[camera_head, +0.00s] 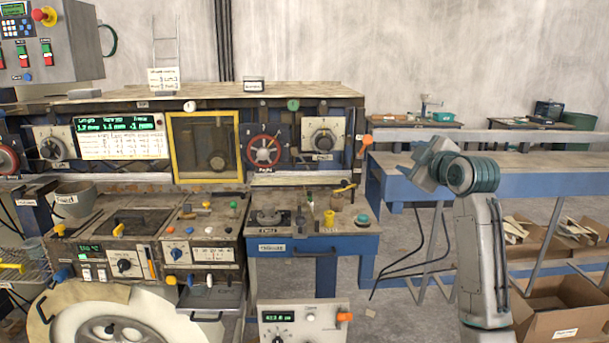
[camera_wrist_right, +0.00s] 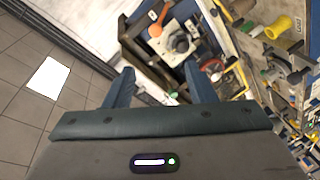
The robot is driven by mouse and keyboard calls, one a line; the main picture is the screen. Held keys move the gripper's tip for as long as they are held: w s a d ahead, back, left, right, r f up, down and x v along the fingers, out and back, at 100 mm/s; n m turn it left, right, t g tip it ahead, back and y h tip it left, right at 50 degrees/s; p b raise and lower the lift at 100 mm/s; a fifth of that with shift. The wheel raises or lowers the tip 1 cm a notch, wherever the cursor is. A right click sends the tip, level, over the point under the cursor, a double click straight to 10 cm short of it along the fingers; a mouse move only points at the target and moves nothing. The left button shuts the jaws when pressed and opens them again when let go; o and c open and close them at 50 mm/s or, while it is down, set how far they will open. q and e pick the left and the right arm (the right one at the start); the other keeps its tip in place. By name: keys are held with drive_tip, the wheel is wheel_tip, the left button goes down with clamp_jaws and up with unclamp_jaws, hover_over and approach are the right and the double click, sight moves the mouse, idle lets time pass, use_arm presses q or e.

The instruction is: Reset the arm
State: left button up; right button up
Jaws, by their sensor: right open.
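My right arm stands at the right of the head view, raised and bent. Its gripper (camera_head: 428,165) points left, in front of the blue bench and clear of the machine. In the right wrist view my right gripper (camera_wrist_right: 160,88) has its two blue fingers wide apart with nothing between them. My left arm and left gripper are not in the head view.
The laminating machine (camera_head: 218,100) with knobs, displays and a yellow-framed window fills the left and middle. A blue bench (camera_head: 540,163) runs behind my right arm. Cardboard boxes (camera_head: 560,318) are at the lower right. Bare floor shows between machine and bench.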

drive_tip(key=d+f+m+g+h, duration=0.1)
drive_tip(key=d+f+m+g, duration=0.15)
drive_tip(key=f, duration=1.75)
drive_tip(key=d+f+m+g+h, duration=0.1)
drive_tip(key=f+m+g, duration=0.15)
drive_tip(key=f, duration=1.75)
drive_tip(key=s+d+f+m+g, duration=0.1)
drive_tip(key=s+f, duration=0.4)
drive_tip(key=f, duration=0.4)
drive_tip(key=s+f+m+g+h, duration=0.15)
drive_tip(key=s+f, duration=0.35)
drive_tip(key=f, duration=0.5)
drive_tip(key=s+d+f+m+g, duration=0.1)
drive_tip(key=s+f, duration=0.3)
drive_tip(key=f, duration=0.5)
drive_tip(key=s+f+m+g, duration=0.3)
drive_tip(key=s+f, duration=1.7)
drive_tip(key=s, duration=0.5)
drive_tip(key=s+f+g, duration=0.1)
drive_tip(key=s+f, duration=0.2)
drive_tip(key=s, duration=0.8)
drive_tip(key=s+f+m+g, duration=0.1)
drive_tip(key=s+f, duration=0.2)
drive_tip(key=s, duration=0.8)
drive_tip(key=s+f+g, duration=0.1)
drive_tip(key=s+f, duration=0.3)
drive_tip(key=s, duration=0.7)
drive_tip(key=shift+s+d+h, duration=0.15)
drive_tip(key=shift+d+h, duration=0.3)
